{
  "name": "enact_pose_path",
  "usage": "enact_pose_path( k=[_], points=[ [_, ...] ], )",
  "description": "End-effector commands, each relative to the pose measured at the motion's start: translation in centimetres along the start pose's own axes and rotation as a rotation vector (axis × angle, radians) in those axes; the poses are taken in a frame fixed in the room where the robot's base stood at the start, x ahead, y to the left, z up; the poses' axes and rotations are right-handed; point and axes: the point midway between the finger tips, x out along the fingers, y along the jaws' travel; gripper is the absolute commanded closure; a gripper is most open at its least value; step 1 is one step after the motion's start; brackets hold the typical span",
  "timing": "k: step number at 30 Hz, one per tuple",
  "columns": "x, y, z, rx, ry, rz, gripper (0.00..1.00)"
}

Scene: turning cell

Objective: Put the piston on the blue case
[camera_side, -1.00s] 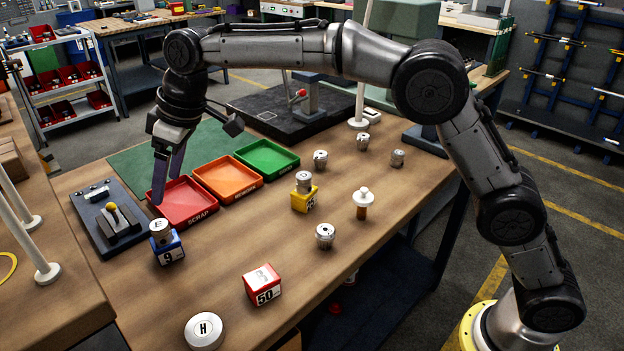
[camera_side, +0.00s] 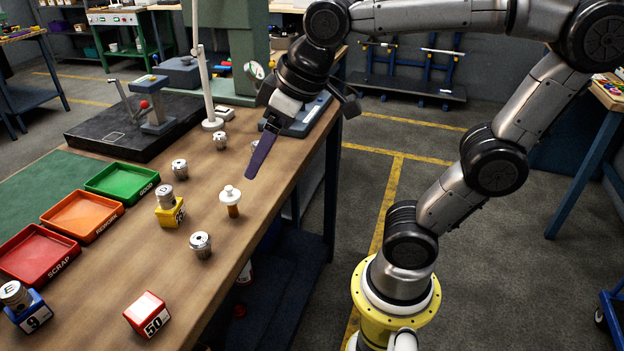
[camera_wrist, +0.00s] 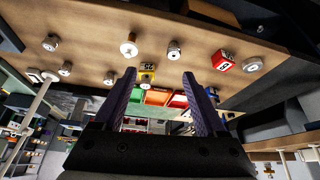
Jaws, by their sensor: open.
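The blue case (camera_side: 27,310), marked 9, stands at the lower left in the side view. A metal cylinder marked E (camera_side: 14,294) sits on it. Several loose metal cylinders stand upright on the bench, one near the middle (camera_side: 201,244), one farther back (camera_side: 180,168) and one near the white post (camera_side: 220,140). I cannot tell which cylinder is the piston. My gripper (camera_side: 250,176) is over the bench's right edge, far to the right of the blue case. In the wrist view its jaws (camera_wrist: 159,74) are apart with nothing held between them.
A yellow case (camera_side: 170,214) bears a metal cylinder (camera_side: 165,195). A red case marked 50 (camera_side: 147,314) and a white-topped brown piece (camera_side: 231,200) stand nearby. Red (camera_side: 10,270), orange (camera_side: 112,222) and green (camera_side: 150,188) trays line the left.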

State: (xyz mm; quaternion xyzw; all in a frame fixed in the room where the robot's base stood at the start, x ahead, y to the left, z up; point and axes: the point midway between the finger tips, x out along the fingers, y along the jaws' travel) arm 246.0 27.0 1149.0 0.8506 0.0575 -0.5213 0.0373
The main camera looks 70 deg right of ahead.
Motion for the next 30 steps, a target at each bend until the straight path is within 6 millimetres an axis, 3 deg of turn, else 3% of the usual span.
enact_pose_path(
  k=[1, 3, 6, 9, 30],
  points=[
    [0.0, 0.5, 2.5, 0.03, 0.008, 0.015, 0.26],
    [0.2, 1.0, 5.2, 0.064, 0.013, 0.032, 0.26],
    [0.7, 1.4, 8.0, 0.098, 0.019, 0.049, 0.26],
    [1.1, 1.5, 9.6, 0.117, 0.021, 0.058, 0.26],
    [1.3, 1.5, 10.2, 0.123, 0.02, 0.06, 0.26]
  ],
)
